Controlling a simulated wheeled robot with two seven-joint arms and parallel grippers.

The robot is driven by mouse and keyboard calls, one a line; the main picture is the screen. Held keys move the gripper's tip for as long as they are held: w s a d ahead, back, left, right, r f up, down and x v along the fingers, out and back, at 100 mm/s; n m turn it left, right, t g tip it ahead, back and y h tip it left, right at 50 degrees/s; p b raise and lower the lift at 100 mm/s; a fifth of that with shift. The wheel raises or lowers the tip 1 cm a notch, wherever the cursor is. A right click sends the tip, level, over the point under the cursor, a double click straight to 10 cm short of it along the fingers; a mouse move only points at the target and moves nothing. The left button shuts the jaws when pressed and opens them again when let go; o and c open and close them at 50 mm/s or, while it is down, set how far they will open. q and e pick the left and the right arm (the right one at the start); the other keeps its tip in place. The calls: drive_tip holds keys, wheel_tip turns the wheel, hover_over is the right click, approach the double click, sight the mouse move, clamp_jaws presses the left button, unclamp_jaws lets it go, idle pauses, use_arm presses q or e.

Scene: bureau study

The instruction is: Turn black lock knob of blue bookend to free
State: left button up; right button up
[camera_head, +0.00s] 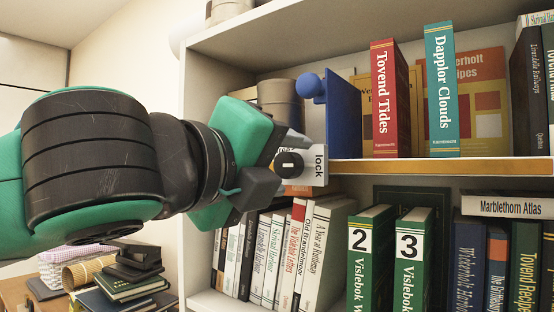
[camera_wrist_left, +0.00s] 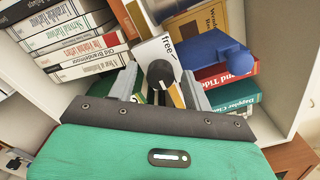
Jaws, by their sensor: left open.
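The blue bookend (camera_head: 341,118) stands on the upper shelf, left of the red book, with a round blue ball at its upper left. A white plate (camera_head: 316,166) reading "lock" shows at the shelf's front edge below it. The black lock knob (camera_head: 290,163) sits on this plate and is partly hidden by my gripper. In the left wrist view, the knob (camera_wrist_left: 159,73) lies between my fingers, and the plate shows "free" (camera_wrist_left: 167,46). My left gripper (camera_head: 280,162) is open around the knob; I cannot tell whether the fingers touch it. My right gripper is not in view.
Red and teal books (camera_head: 440,90) stand right of the bookend. The lower shelf holds a row of books (camera_head: 290,250) and green numbered volumes (camera_head: 368,265) below my gripper. The cabinet's left side panel is close to my wrist. A desk with stacked books is at lower left.

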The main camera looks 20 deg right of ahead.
use_arm(q)
drive_tip(key=c, duration=1)
drive_tip(key=shift+o, duration=0.2)
